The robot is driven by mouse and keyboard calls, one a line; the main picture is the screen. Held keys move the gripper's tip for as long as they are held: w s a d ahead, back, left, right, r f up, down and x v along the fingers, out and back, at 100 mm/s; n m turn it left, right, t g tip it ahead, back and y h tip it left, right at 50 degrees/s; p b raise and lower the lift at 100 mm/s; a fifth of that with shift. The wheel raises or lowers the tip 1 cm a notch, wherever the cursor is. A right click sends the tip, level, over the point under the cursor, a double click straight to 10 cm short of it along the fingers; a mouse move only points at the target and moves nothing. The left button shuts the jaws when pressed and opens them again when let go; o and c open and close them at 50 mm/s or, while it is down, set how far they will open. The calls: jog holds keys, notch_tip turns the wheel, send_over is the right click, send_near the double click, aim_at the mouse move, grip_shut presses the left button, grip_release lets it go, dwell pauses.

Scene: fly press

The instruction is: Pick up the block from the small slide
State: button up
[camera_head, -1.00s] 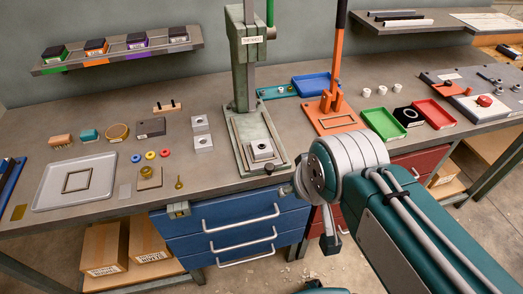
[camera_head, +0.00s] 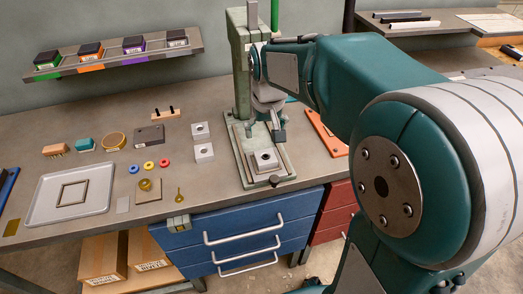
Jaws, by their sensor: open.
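A grey metal block (camera_head: 265,157) with a dark hole sits on the front of the base (camera_head: 249,182) of the green fly press (camera_head: 239,75). I take the plate under it to be the small slide, but I cannot tell for sure. My gripper (camera_head: 264,131) is open and empty, pointing down in front of the press column, above and slightly behind the block and apart from it. My arm reaches in from the right and hides part of the press.
Two similar grey blocks (camera_head: 201,131) stand left of the press. A grey tray (camera_head: 98,204), coloured rings (camera_head: 149,166) and a brush (camera_head: 55,149) lie further left. Blue drawers (camera_head: 225,228) are below the bench edge. An orange base plate (camera_head: 325,138) is at right, partly hidden by my arm.

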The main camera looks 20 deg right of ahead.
aim_at(265, 156)
jog(key=f, duration=0.4)
jog(key=w+f, duration=0.1)
jog(key=f, duration=0.6)
jog(key=shift+w+d, duration=0.2)
jog(key=shift+c, duration=0.3)
jog(key=c, duration=1.1)
